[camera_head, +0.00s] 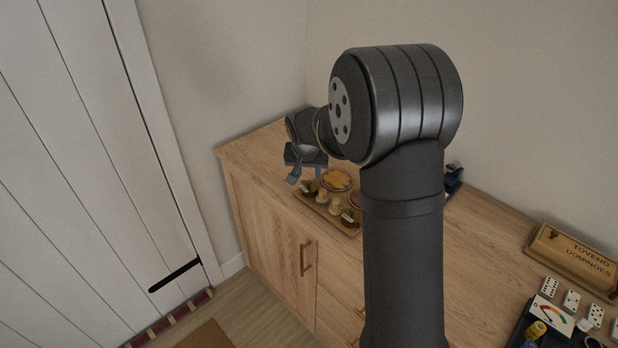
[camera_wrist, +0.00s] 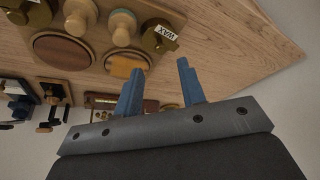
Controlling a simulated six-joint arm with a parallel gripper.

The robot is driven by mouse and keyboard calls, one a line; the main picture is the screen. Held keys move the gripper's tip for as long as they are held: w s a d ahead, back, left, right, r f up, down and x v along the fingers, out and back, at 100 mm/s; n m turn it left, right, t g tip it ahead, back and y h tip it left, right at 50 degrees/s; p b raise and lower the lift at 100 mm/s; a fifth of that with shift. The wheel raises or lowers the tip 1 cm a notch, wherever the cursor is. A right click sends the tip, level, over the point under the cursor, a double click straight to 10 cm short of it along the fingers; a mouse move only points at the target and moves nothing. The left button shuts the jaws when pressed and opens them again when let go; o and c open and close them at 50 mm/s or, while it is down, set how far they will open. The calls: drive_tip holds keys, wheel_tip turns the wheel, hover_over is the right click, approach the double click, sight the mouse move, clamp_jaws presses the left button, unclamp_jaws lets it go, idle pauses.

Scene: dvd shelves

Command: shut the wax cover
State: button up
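A wooden board (camera_head: 333,222) on the cabinet top carries the small fittings. In the wrist view, a brass round fitting (camera_wrist: 154,41) bears a white WAX label (camera_wrist: 166,33) at the board's end. It seems to be the labelled brass piece (camera_head: 310,187) at the board's left end in the head view. I cannot tell how far its cover is open. My gripper (camera_head: 306,175) is above and beside this end of the board. Its two blue fingers (camera_wrist: 161,68) are apart with nothing between them, and the WAX fitting appears just beyond the fingertips.
Two wooden pegs (camera_wrist: 122,27) stand beside the WAX fitting, with an orange oval pad (camera_wrist: 126,66) and a dark red oval pad (camera_wrist: 64,50). A second labelled brass piece (camera_head: 350,217) is at the other end. A dominoes box (camera_head: 574,260) lies far right. Bare cabinet top (camera_head: 480,245) lies between.

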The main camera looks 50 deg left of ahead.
sight(310, 181)
drive_tip(key=shift+x, duration=2.45)
clamp_jaws()
